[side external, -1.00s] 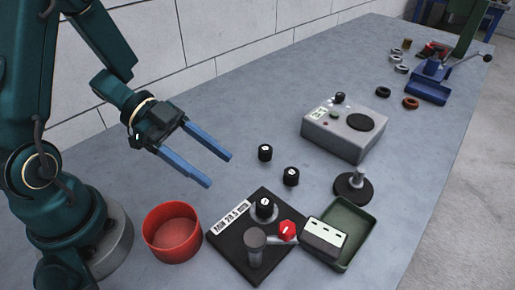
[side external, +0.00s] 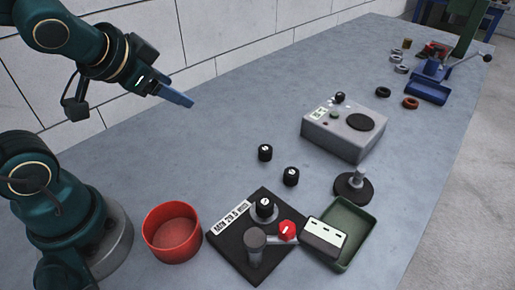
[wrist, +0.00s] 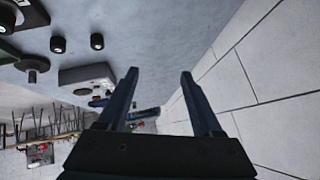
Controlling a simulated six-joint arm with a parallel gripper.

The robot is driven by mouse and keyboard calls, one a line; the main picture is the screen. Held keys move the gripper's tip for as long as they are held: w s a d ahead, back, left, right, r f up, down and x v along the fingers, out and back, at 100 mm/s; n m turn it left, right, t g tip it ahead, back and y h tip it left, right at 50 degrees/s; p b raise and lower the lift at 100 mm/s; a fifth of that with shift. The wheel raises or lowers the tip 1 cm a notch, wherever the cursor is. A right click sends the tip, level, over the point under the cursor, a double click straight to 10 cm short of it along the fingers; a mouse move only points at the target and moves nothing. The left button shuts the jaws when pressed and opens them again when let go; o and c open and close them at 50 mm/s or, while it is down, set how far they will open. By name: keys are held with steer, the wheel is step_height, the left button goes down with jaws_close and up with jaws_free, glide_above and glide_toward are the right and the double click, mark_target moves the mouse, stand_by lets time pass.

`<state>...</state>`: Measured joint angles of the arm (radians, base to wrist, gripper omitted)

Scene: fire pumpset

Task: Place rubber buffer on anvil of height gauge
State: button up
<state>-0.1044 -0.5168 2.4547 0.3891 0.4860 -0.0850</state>
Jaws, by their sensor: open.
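Two black rubber buffers with pale tops stand on the bench, one farther back (side external: 265,152) and one nearer (side external: 291,176). The height gauge (side external: 232,246) is a black plate with a "MIN 29.5 mm" label, a grey post and a red knob. Another black buffer (side external: 264,206) is upright on its round grey anvil. My gripper (side external: 189,101) is raised above the back left of the bench, away from the buffers. In the wrist view its fingers (wrist: 159,76) are apart with nothing between them; two buffers show at upper left (wrist: 58,44).
A red bowl (side external: 150,237) stands left of the gauge; a green tray (side external: 357,221) with a white-faced block (side external: 324,237) is right. Behind are a black disc with a post (side external: 353,188) and a grey box (side external: 342,136). The bench's back left is clear, beside the wall.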

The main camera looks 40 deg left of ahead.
steer(key=s+d+f+n+g+h, duration=0.1)
steer(key=s+d+g+h, duration=0.1)
steer(key=s+d, duration=0.4)
steer(key=shift+s+d+g+h, duration=0.3)
steer(key=shift+s+h, duration=0.3)
steer(key=shift+s, duration=0.25)
